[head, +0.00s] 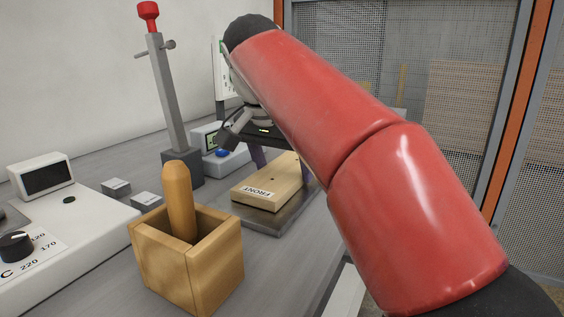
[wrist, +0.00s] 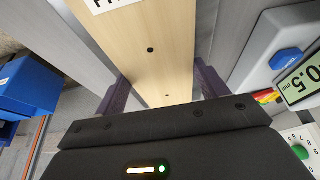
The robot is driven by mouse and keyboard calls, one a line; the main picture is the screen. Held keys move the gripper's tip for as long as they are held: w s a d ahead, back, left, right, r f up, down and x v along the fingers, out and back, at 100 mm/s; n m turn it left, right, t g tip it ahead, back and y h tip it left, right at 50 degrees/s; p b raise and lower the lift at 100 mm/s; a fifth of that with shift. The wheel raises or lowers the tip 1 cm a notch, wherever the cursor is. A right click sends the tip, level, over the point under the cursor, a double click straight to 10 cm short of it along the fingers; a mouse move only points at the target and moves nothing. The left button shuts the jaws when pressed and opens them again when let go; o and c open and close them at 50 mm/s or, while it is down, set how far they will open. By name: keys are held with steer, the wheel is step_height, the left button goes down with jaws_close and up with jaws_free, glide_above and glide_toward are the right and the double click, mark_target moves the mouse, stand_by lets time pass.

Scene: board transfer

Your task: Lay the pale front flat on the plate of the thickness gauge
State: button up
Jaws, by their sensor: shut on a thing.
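The pale front (head: 268,186) is a light wooden board with a "FRONT" label. It looks level over the grey metal plate (head: 284,216) in the head view; whether its underside fully touches the plate is hard to tell. The gauge unit (head: 226,163) with a display and blue button stands just behind. My gripper (wrist: 160,88) is shut on the board, with a purple finger at each long side in the wrist view. In the head view my arm hides most of the gripper and the board's far end.
An open wooden box (head: 190,262) with a rounded wooden peg stands in front. A grey post with a red knob (head: 148,10) rises at the back. A white dial device (head: 60,240) is at left. Blue bins (wrist: 30,85) show in the wrist view, off the bench.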

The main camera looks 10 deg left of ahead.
steer(key=o, duration=1.2)
steer(key=shift+p+v, duration=0.75)
steer(key=shift+v, duration=3.1)
